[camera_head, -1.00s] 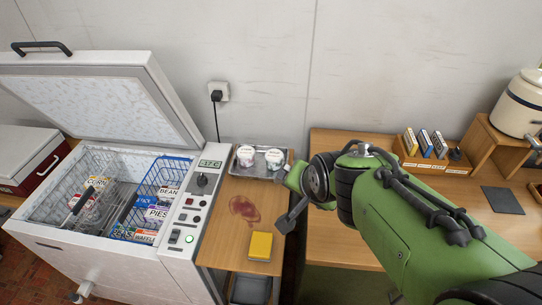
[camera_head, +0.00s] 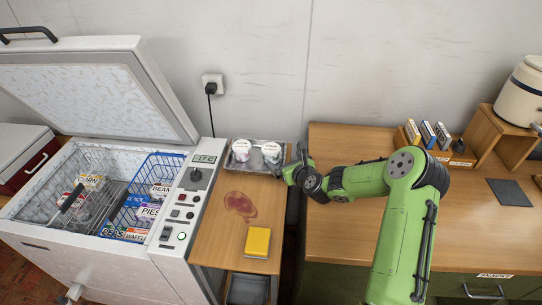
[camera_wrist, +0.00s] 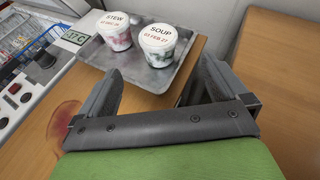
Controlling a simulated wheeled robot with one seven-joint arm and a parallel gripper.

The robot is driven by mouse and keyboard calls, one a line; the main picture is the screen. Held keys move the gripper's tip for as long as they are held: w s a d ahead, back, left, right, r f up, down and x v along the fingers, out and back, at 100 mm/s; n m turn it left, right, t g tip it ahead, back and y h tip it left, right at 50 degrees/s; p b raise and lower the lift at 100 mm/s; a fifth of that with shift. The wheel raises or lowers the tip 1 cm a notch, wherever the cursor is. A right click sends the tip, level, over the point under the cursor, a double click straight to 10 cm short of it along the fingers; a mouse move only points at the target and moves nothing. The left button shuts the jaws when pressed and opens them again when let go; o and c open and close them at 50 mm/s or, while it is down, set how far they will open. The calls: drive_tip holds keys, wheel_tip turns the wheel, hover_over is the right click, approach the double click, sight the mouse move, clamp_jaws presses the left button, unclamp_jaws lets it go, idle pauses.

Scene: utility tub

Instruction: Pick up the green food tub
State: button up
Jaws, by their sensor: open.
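Two small tubs with white lids stand upright on a metal tray. The tub marked SOUP (camera_wrist: 158,46) shows dull green patches through its frosted wall; it is the right one in the head view (camera_head: 272,154). The tub marked STEW (camera_wrist: 116,34) looks more pinkish and stands to its left, close by; it also shows in the head view (camera_head: 241,151). My gripper (camera_wrist: 160,72) is open and empty, its fingers pointing toward the tray's near edge, with the SOUP tub beyond the gap between them. In the head view my gripper (camera_head: 299,160) is just right of the tray.
An open chest freezer (camera_head: 50,252) with wire baskets is at left. The right-hand wooden counter (camera_head: 330,225) has bare room.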

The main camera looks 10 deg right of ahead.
sight(273, 151)
drive_tip(key=x, duration=0.6)
drive_tip(key=b+x, duration=0.1)
drive_tip(key=x, duration=0.5)
drive_tip(key=shift+s+a+f, duration=0.1)
drive_tip(key=shift+f, duration=0.15)
drive_tip(key=shift+s, duration=0.1)
drive_tip(key=c, duration=1.1)
drive_tip(key=shift+r, duration=0.2)
drive_tip(key=shift+c, duration=0.6)
